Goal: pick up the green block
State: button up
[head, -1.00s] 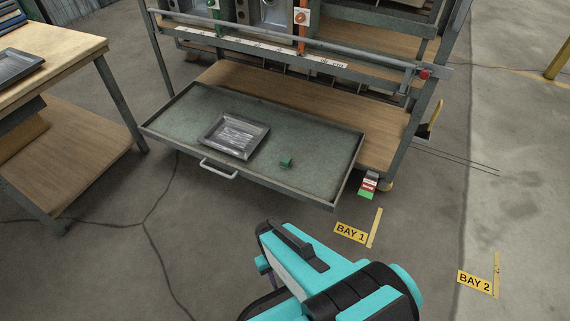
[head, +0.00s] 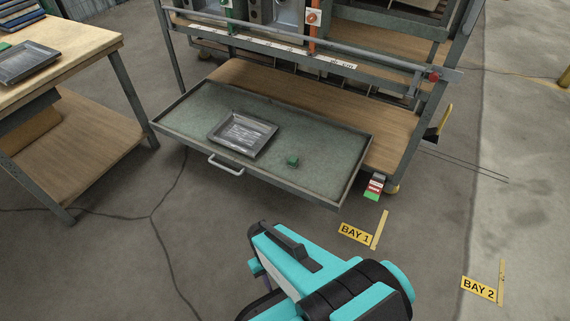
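The small green block (head: 292,161) lies in the open grey-green drawer (head: 330,172) of the rack, right of a metal tray (head: 243,134). It appears to rest on the drawer floor, apart from the tray. My teal and black arm shows at the bottom centre, in front of the drawer and apart from the block. The fingers of my gripper do not show in the head view, so its opening is hidden.
The drawer has raised edges and a front handle (head: 226,166). A wooden table (head: 60,60) with another tray stands at left. A small red, white and green item (head: 374,188) sits by the rack's right foot. The floor in front is open.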

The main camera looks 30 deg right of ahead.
aim_at(293, 162)
jog(key=z, duration=0.75)
jog(key=k, duration=0.15)
jog(key=u, duration=2.5)
jog(key=k, duration=0.15)
jog(key=u, duration=1.8)
jog(key=k, duration=1.65)
jog(key=z, duration=0.8)
